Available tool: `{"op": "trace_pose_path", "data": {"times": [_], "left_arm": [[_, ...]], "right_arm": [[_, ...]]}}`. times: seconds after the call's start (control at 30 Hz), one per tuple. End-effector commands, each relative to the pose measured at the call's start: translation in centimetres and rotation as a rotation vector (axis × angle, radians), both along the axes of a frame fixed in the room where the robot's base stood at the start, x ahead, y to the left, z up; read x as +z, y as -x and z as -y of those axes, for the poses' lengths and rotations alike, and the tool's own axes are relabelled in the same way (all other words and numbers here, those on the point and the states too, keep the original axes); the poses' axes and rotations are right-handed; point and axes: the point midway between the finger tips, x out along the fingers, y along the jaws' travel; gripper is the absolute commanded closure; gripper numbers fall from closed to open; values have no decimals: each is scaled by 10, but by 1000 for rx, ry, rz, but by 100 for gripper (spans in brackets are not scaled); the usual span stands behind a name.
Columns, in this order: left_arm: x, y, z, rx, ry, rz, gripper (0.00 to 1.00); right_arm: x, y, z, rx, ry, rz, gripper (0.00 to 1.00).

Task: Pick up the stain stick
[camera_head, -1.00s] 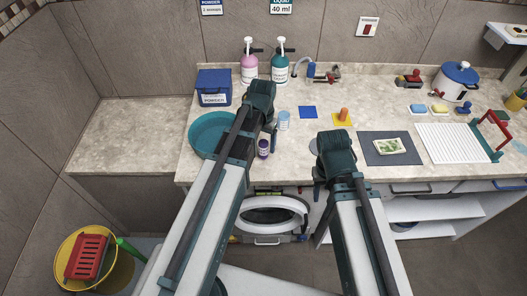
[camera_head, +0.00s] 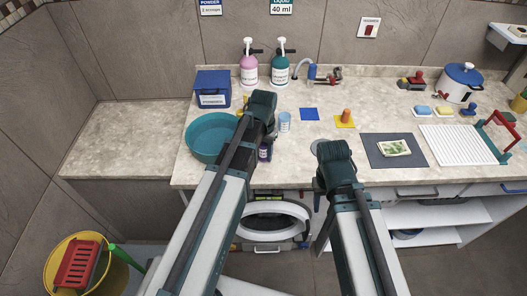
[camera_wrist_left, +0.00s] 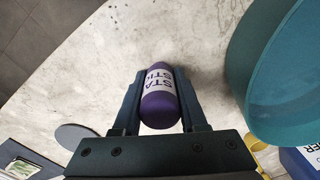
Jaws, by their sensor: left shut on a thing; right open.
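The stain stick (camera_wrist_left: 160,98) is a purple bottle with a white label. In the left wrist view it lies between the two fingers of my left gripper (camera_wrist_left: 160,88), which is shut on it. In the head view the stick (camera_head: 264,153) shows near the counter's front edge, partly hidden by my left gripper (camera_head: 265,140). I cannot tell whether it still touches the counter. My right gripper (camera_head: 322,180) is open over the front edge, left of the dark mat; its fingers are mostly hidden.
A teal basin (camera_head: 196,151) stands close to the left of the stick. A white-and-blue cup (camera_head: 285,121) is just behind it. A blue box (camera_head: 213,88), two pump bottles and a tap stand at the back. A dark mat (camera_head: 378,158) is at the right.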

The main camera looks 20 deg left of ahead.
Motion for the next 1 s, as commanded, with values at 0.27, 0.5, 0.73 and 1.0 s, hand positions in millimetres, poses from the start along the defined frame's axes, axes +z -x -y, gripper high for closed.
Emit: {"op": "trace_pose_path", "data": {"times": [0.27,0.5,0.73,1.0], "left_arm": [[0,0,0,0,0,0,100],[3,0,0,0,0,0,100],[21,0,0,0,0,0,100],[38,7,23,-6,0,0,100]], "right_arm": [[0,0,0,0,0,0,50],[3,0,0,0,0,0,50],[21,0,0,0,0,0,50],[38,0,0,0,0,0,50]]}}
